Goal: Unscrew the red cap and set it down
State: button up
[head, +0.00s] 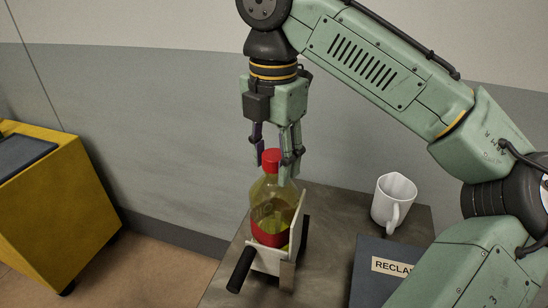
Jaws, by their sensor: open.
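A clear bottle (270,204) with yellowish liquid and a red label stands upright in a pale holder (268,260) on the table. The red cap (271,161) is on top of the bottle. My gripper (275,162) points straight down over the bottle, with its open fingers at cap height. One finger is left of the cap and another is at its right. I cannot tell whether either finger touches the cap.
A white mug (394,202) stands at the back right of the grey table (336,212). A dark box with a partly hidden label (374,262) is at the front right. The holder has black handles (241,270). A yellow cabinet (60,215) stands apart at the left. Some bare table lies between bottle and mug.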

jog(key=shift+m, duration=0.8)
jog(key=shift+m, duration=0.9)
jog(key=shift+m, duration=0.8)
jog(key=shift+m, duration=0.9)
